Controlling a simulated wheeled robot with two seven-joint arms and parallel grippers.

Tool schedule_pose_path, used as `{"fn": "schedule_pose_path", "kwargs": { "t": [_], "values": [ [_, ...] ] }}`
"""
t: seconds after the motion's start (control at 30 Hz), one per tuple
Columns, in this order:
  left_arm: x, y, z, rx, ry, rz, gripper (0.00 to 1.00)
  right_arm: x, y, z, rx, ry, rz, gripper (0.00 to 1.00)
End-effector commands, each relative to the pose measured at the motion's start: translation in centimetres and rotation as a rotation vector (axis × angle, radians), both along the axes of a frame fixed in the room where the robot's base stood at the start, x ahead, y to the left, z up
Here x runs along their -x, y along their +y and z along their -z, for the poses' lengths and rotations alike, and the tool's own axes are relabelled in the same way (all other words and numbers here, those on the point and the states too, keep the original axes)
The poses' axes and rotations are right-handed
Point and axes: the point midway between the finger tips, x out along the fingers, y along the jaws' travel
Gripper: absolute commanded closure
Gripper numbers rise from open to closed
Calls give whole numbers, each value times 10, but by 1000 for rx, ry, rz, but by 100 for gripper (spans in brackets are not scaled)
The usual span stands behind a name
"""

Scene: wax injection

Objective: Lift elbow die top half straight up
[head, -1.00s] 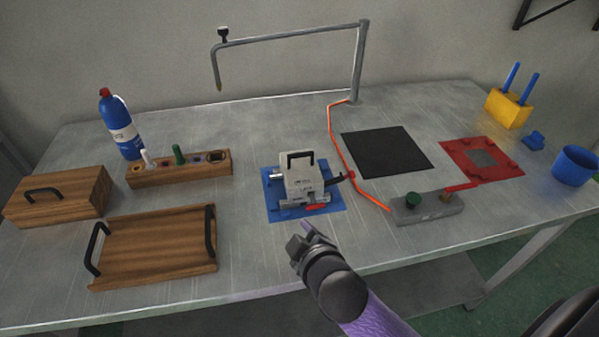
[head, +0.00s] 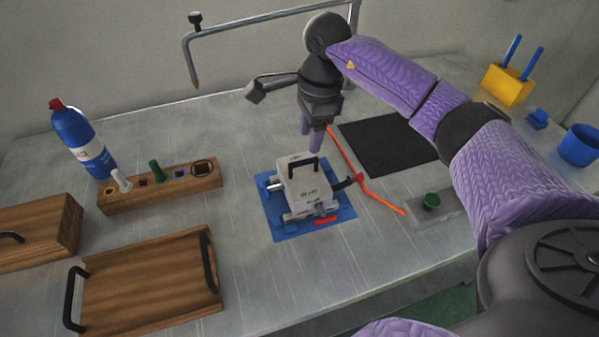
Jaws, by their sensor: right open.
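The elbow die (head: 306,188) is a pale grey block with a black handle (head: 303,164) on its top half. It sits on a blue mat (head: 283,232) in the middle of the table, with red parts at its front and right side. My right gripper (head: 312,138) is open, with purple fingers pointing down. It appears above and behind the die in the picture, apart from the handle and empty. My left gripper is not in view.
A wooden tray (head: 150,290) and a tool block (head: 165,193) stand at left. A blue bottle (head: 80,140) is behind them.

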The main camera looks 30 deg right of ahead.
Motion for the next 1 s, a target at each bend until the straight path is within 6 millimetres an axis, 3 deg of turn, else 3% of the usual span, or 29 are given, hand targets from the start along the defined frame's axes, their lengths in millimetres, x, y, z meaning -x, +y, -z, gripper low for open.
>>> {"fn": "schedule_pose_path", "kwargs": {
  "t": [0.03, 0.37, 0.57, 0.6, 0.87, 1.0],
  "values": [
    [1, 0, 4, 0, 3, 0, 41, 0, 2, 13, -2, 4, 0, 44],
    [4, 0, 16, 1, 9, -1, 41, -6, 9, 72, -7, 2, -1, 44],
    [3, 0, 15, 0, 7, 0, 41, -7, 9, 76, -6, -2, -1, 44],
    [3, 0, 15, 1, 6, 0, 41, -7, 9, 76, -6, -2, -1, 46],
    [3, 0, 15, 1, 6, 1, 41, -7, 10, 76, -7, -2, -1, 100],
    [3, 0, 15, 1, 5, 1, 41, -7, 10, 76, -7, -2, -1, 100]
  ]
}}
